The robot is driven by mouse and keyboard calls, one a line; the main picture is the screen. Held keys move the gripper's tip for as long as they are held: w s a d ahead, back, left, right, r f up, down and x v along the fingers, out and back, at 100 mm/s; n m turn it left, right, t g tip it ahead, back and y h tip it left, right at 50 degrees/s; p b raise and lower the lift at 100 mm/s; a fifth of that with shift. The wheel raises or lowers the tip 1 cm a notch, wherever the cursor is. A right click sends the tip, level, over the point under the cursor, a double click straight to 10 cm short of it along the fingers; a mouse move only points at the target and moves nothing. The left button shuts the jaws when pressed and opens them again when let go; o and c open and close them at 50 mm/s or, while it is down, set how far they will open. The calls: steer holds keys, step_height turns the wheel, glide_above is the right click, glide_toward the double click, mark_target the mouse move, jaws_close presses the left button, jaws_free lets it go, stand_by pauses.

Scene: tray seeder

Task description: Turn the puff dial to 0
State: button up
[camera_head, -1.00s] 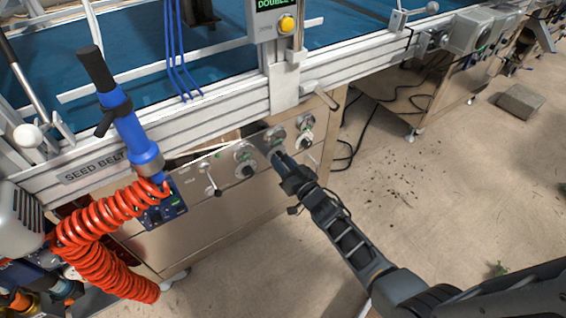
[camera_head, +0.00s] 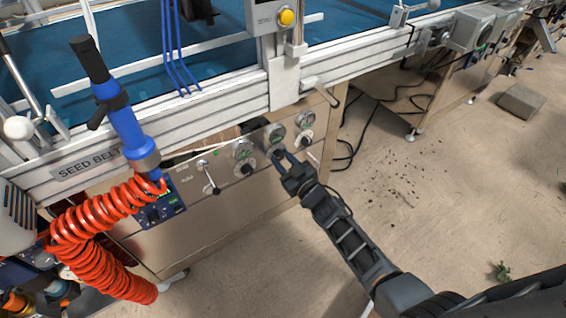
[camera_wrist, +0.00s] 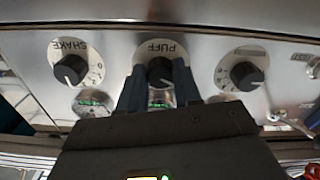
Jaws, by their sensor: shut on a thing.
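The puff dial (camera_wrist: 160,72) is a black round knob on a pale plate marked PUFF, in the middle of the wrist view. My gripper (camera_wrist: 160,76) has one dark finger on each side of the knob and is shut on it. The fingers hide most of the scale, so I cannot read the setting. In the head view my gripper (camera_head: 279,155) reaches the steel front panel (camera_head: 215,210) and hides the puff dial.
The SHAKE dial (camera_wrist: 70,70) is left of it in the wrist view, another dial (camera_wrist: 241,74) right. Round gauges (camera_head: 275,134) sit above the dials in the head view. A small lever (camera_head: 209,183) and a red coiled hose (camera_head: 100,215) are further left.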

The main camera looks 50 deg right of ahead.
steer(key=n+b, duration=0.1)
steer(key=n, duration=0.4)
steer(key=shift+b, duration=0.3)
stand_by(0.4)
steer(key=o, duration=1)
steer(key=shift+d, duration=0.1)
steer(key=shift+o, duration=0.2)
steer(key=p+v, duration=0.1)
steer(key=v, duration=0.6)
steer(key=shift+s, duration=0.4)
